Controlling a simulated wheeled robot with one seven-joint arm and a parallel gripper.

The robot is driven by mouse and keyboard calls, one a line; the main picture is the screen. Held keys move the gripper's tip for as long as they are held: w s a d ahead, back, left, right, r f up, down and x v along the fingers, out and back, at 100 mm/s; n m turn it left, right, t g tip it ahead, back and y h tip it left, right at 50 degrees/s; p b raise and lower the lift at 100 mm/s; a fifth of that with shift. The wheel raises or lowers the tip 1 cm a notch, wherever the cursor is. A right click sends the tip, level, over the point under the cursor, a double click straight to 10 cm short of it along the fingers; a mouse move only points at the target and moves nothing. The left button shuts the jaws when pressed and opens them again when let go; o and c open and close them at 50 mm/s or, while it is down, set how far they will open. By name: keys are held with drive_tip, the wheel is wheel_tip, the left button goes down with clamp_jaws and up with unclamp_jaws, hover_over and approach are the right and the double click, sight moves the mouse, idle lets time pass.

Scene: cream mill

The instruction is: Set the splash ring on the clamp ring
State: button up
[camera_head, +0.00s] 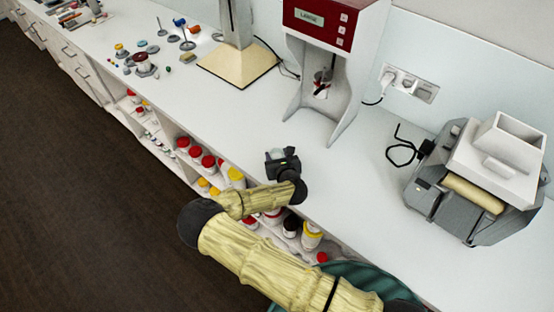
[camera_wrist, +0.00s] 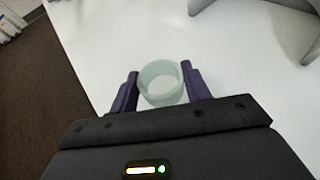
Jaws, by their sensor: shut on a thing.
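The splash ring (camera_wrist: 147,86) is a short, pale, see-through ring in the wrist view. It sits between the two dark purple fingers of my gripper (camera_wrist: 160,85), which is shut on its outer wall. In the head view my gripper (camera_head: 278,155) is over the front part of the white counter, left of and in front of the red and white machine (camera_head: 327,62). The ring is too small and covered there to make out well.
A grey device with a white hopper (camera_head: 497,150) stands at the right. A stand with a cream base (camera_head: 238,66) and several small parts (camera_head: 146,67) are at the left. Jars (camera_head: 208,162) fill the shelf below. The counter before the machine is clear.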

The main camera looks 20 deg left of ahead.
wheel_tip(320, 180, down, 2)
drive_tip(key=shift+w+d+f+p, duration=0.1)
drive_tip(key=shift+d+f+p, duration=0.1)
drive_tip(key=shift+p, duration=0.15)
drive_tip(key=shift+a+f, duration=0.15)
drive_tip(key=shift+f, duration=0.1)
drive_tip(key=o, duration=0.9)
drive_tip(key=shift+s, duration=0.3)
drive_tip(key=shift+o, duration=0.2)
drive_tip(key=shift+w, duration=0.1)
drive_tip(key=shift+r, duration=0.1)
